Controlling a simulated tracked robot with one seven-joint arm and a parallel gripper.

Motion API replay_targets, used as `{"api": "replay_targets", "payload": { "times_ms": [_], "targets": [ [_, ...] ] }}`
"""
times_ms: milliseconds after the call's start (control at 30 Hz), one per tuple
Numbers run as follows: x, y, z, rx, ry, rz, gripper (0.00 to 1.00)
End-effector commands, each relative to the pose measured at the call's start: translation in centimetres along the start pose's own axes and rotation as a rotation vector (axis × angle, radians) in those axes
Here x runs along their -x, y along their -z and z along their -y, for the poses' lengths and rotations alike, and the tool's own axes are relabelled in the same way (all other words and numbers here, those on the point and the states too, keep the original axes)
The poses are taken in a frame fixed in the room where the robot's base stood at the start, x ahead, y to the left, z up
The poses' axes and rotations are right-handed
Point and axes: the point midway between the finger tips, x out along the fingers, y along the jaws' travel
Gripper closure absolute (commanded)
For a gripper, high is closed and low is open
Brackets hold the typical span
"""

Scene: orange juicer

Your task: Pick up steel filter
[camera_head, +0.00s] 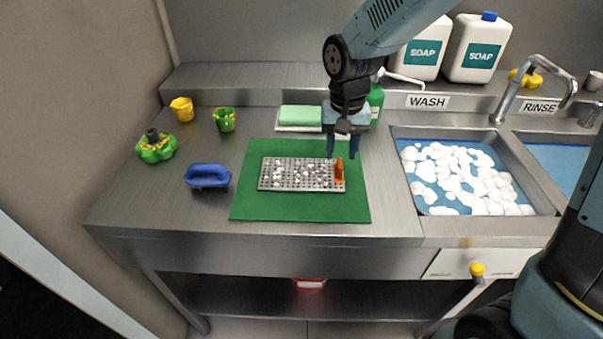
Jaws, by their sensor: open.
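The steel filter (275,181) is a flat, perforated metal plate with white bits scattered on it. It lies on the green mat (300,208) on the counter. An upright orange tab (339,171) stands at its right end. My gripper (342,156) points down with its two fingers apart and nothing seen between them. It is at the right end of the filter, just behind or above the orange tab in the picture. I cannot tell whether the fingers touch the tab or how high they are.
A blue-handled tool (208,176), a green-and-yellow part (156,146) and two small cups, yellow (182,108) and green (224,119), stand to the left. A green sponge (300,115) and a green bottle (375,104) are behind. The foamy wash sink (468,180) is to the right.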

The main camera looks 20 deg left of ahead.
Motion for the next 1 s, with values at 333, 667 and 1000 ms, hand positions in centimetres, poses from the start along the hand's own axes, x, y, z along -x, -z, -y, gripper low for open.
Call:
{"api": "replay_targets", "payload": {
  "times_ms": [333, 667, 1000],
  "targets": [
    [-4.2, 0.2, 0.1, 0.001, 0.0, 0.002, 0.57],
    [-4.5, 0.2, 0.1, 0.001, 0.0, 0.0, 0.61],
    [-4.4, 0.2, 0.1, 0.002, 0.0, 0.0, 0.94]
  ]
}}
